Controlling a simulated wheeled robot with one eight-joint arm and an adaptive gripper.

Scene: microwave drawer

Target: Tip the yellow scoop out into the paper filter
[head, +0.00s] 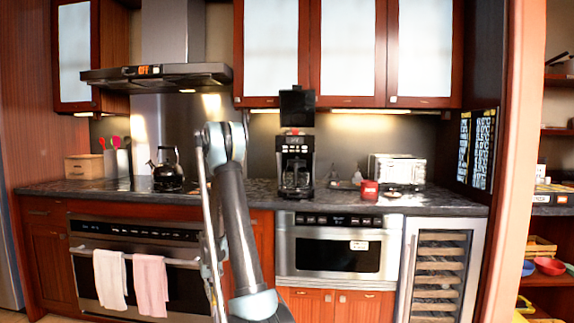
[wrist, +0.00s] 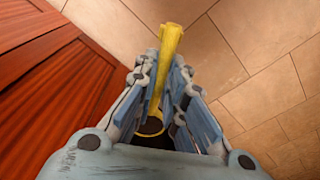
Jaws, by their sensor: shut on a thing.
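In the wrist view my gripper (wrist: 165,75) is shut on the yellow scoop (wrist: 171,40). The scoop's long part sticks out past the fingertips, and a round yellow rim with a dark inside shows between the fingers near the palm. I cannot tell what the dark inside holds. In the head view a black coffee maker (head: 295,165) stands on the counter, with a dark flap (head: 297,108) raised above it. I cannot make out the paper filter in either view. My gripper and the scoop are not clear in the head view, where my arm stands left of the coffee maker.
A red canister (head: 369,190) and a toaster (head: 397,169) stand right of the coffee maker on the dark counter (head: 440,203). A black kettle (head: 166,168) is on the left. A microwave drawer (head: 338,250) is below the counter. Tiled floor (wrist: 270,60) and red cabinet fronts (wrist: 45,70) lie below my wrist.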

